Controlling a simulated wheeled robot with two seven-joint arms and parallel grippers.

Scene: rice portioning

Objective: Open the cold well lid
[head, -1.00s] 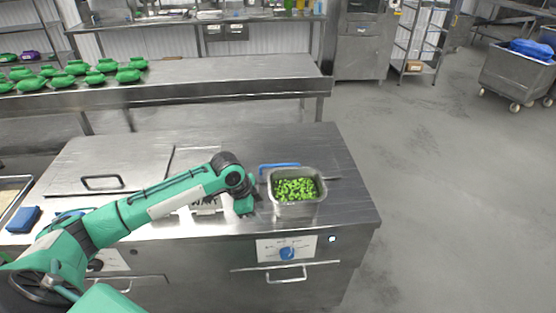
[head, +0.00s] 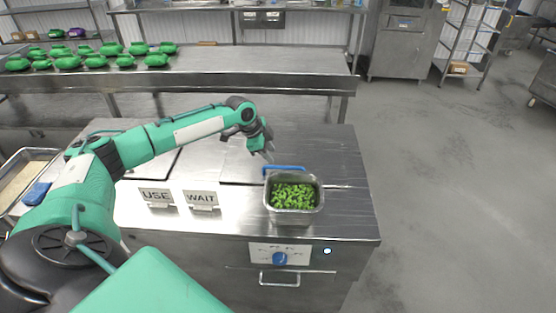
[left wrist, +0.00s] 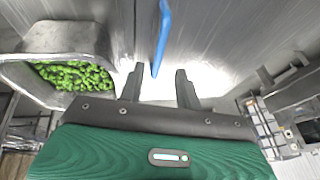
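The cold well lid (head: 312,150) appears to be the flat steel panel behind the green-filled pan, lying flush in the counter; its outline is only partly clear. A blue bar handle (head: 284,168) lies on it, just behind the pan. My left gripper (head: 269,157) hangs just above the handle's left end, fingers pointing down. In the left wrist view the gripper (left wrist: 158,80) is open and empty. There the blue handle (left wrist: 161,38) runs up from the gap between the fingertips; I cannot tell whether they touch it. My right gripper is not in view.
A steel pan of green pieces (head: 293,212) stands directly in front of the handle. "USE" (head: 156,196) and "WAIT" (head: 201,199) signs stand to the left. A blue item (head: 37,193) lies at the far left. A rear table (head: 230,65) holds green bundles.

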